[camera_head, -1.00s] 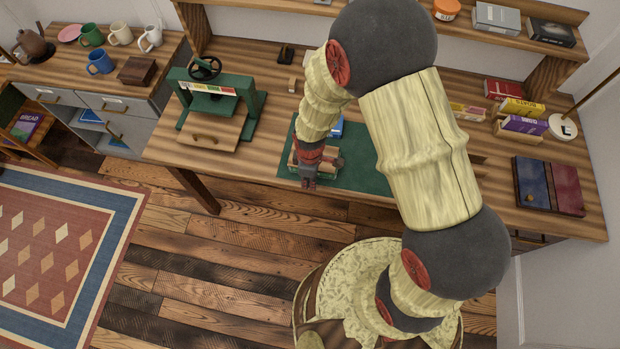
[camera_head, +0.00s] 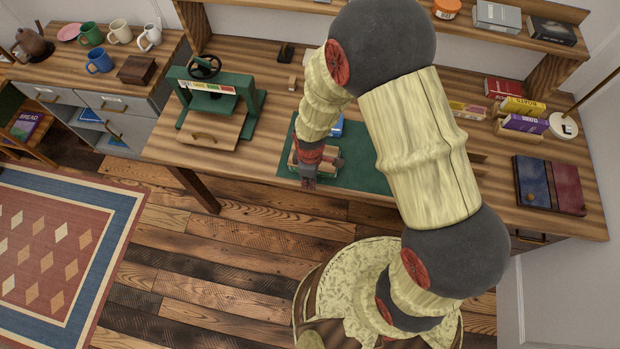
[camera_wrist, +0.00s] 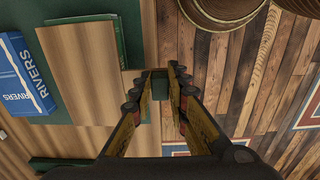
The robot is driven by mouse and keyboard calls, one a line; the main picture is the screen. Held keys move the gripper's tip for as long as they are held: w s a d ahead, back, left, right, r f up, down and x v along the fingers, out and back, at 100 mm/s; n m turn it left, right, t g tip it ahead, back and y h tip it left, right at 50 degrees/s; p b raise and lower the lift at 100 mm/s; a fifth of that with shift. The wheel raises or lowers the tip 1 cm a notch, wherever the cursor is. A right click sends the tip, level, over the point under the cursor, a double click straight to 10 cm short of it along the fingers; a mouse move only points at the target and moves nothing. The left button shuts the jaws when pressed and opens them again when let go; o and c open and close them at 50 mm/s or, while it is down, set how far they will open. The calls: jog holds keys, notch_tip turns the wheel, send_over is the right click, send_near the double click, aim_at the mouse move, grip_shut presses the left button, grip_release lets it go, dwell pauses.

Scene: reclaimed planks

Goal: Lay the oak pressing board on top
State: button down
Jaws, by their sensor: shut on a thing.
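The oak board (camera_head: 302,156) lies over dark green book covers on the green mat near the bench's front edge. In the wrist view the wooden board (camera_wrist: 80,70) fills the left, with a green cover showing along its far and right sides. My gripper (camera_head: 309,183) is at the front of this stack. In the wrist view my gripper (camera_wrist: 159,84) is shut on a small dark green piece (camera_wrist: 159,88) just right of the board. Whether that piece joins the board is hidden by the finger. My arm covers part of the stack.
A blue book marked RIVERS (camera_wrist: 22,75) lies beside the board. A green press (camera_head: 215,95) stands left of the mat (camera_head: 365,178). Shelf above; floor in front clear.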

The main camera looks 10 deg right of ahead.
jog(key=shift+f, duration=0.25)
jog(key=c, duration=1.7)
grip_release()
jog(key=shift+c, duration=0.2)
jog(key=shift+o, duration=0.4)
notch_tip(320, 180, up, 12)
